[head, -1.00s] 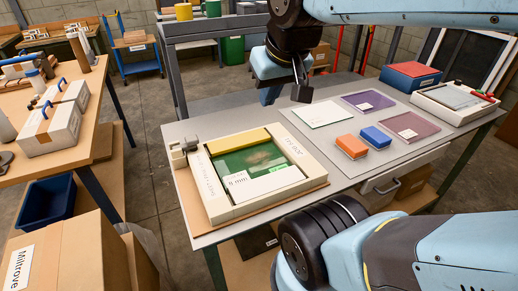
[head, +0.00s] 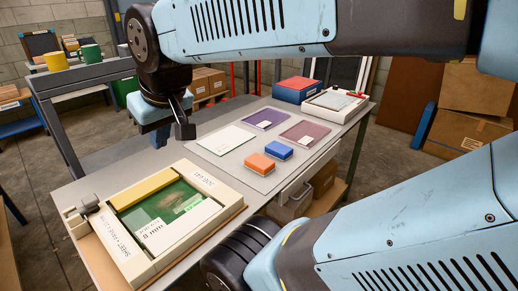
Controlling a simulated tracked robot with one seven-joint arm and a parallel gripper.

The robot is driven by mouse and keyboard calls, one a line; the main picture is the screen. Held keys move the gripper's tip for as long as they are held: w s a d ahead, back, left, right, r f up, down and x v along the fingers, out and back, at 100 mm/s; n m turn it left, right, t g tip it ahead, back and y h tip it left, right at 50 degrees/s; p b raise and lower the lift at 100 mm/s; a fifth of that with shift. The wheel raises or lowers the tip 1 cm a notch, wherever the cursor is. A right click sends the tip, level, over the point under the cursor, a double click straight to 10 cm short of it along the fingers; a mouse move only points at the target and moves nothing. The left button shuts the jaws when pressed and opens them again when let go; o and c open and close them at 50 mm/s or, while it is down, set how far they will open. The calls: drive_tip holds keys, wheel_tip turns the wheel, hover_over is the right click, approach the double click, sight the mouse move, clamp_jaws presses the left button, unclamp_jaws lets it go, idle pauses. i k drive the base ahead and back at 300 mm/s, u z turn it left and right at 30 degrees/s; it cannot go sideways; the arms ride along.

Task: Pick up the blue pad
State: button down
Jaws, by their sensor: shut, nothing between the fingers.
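The blue pad (head: 279,150) is a small block on a light grey mat (head: 228,160) on the bench. It lies flat beside a similar orange pad (head: 259,164), with a narrow gap between them. My gripper (head: 185,128) hangs from the arm at the upper left, above the bench, with its fingers pointing down. It is shut and empty. It is clearly apart from the blue pad, to the left and farther back. Nothing hides the pad.
The mat also holds a white sheet (head: 226,139), a purple tray (head: 265,119) and a mauve tray (head: 306,134). A cream press frame (head: 226,192) stands at the front left. A blue box with a red top (head: 297,89) and a white tray (head: 338,101) are at the back right.

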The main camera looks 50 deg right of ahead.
sight(280, 151)
drive_tip(key=u, duration=0.1)
drive_tip(key=k, duration=0.5)
drive_tip(key=u, duration=0.85)
drive_tip(key=k, duration=1.2)
drive_tip(key=z, duration=1.5)
drive_tip(key=i, duration=0.8)
drive_tip(key=z, duration=0.15)
